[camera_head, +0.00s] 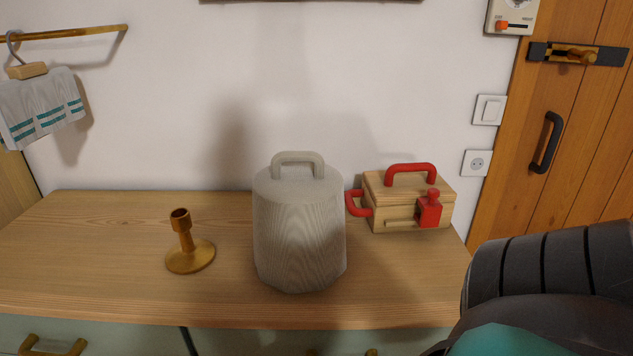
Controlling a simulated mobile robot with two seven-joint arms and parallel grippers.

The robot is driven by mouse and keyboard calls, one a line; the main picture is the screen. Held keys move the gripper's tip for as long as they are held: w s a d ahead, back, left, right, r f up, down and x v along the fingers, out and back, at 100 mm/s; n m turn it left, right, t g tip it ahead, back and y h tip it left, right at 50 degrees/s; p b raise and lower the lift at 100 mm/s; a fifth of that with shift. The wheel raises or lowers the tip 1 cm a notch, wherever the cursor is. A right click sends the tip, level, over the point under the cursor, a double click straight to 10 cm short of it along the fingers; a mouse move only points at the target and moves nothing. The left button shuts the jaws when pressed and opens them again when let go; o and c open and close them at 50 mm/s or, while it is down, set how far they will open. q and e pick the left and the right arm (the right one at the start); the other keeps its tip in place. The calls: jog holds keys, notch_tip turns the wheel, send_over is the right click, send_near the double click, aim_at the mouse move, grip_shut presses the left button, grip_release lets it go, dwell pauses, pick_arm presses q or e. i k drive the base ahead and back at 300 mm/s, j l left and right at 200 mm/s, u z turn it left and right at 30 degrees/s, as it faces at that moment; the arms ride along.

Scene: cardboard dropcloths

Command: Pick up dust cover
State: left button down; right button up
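The dust cover (300,235) looks like a grey, ribbed, round-sided cover with a loop handle (298,158) on its top. It stands upright on the wooden top of a cabinet (110,265), near the middle of the head view. Whether anything is under it is hidden. A dark part of my own arm fills the lower right corner, to the right of the cover and apart from it in the picture. Neither of my grippers shows in this view.
A brass candle holder (190,250) stands left of the cover. A wooden box (381,215) with red handles stands close on its right. A towel (40,108) hangs at the left wall, and a wooden door (565,150) is at the right. The cabinet top's left part is clear.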

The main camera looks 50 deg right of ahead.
aim_at(299, 219)
jog(key=z, duration=1.55)
